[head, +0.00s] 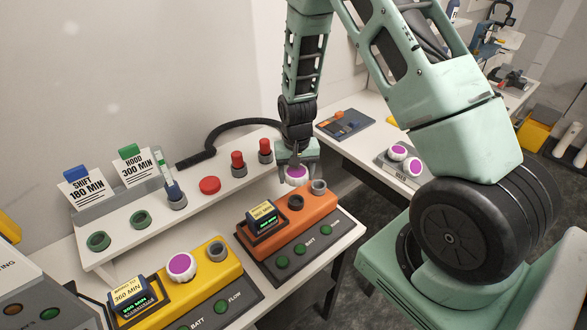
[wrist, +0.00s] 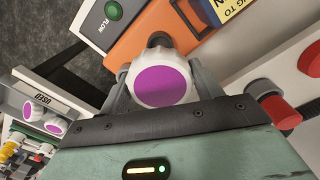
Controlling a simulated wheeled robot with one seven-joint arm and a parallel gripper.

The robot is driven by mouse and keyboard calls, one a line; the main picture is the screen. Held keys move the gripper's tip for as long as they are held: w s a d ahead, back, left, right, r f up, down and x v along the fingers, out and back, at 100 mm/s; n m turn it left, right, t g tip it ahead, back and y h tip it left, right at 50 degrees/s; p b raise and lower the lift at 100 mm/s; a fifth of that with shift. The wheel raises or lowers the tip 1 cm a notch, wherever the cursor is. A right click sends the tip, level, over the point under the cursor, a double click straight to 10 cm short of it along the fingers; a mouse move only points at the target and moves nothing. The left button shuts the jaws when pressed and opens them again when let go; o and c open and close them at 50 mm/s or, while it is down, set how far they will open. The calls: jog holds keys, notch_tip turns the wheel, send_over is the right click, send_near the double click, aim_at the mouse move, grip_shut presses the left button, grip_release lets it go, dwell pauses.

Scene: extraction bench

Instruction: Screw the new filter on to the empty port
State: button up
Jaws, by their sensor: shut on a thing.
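My gripper (head: 296,165) is shut on a white filter (head: 296,176) with a purple face. In the wrist view the filter (wrist: 163,84) sits between my two fingers, purple face toward the camera. It is above the back of the orange unit (head: 268,245) and looks apart from it. That unit has a dark bare port (head: 296,202) and a grey ring-shaped port (head: 319,187) on top. A dark port (wrist: 159,40) shows just beyond the filter in the wrist view. The filter's underside is hidden.
A yellow unit (head: 150,312) carries a purple-faced filter (head: 182,264) and a grey port (head: 217,251). A tray marked USED (head: 390,170) holds two filters (head: 398,152). Red-topped parts (head: 265,148), a red button (head: 210,185) and signs (head: 85,190) stand on the shelf behind.

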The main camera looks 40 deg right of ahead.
jog(key=shift+f, duration=0.15)
jog(key=shift+f+b, duration=2.3)
jog(key=shift+f, duration=0.5)
jog(key=shift+f+b, duration=1.1)
jog(key=shift+f, duration=0.2)
jog(key=m+p, duration=0.1)
jog(key=m, duration=0.4)
jog(key=shift+r+m, duration=0.15)
jog(key=shift+m, duration=0.15)
jog(key=m, duration=0.3)
jog(key=shift+m, duration=0.3)
jog(key=o, duration=1.3)
jog(key=shift+c, duration=0.2)
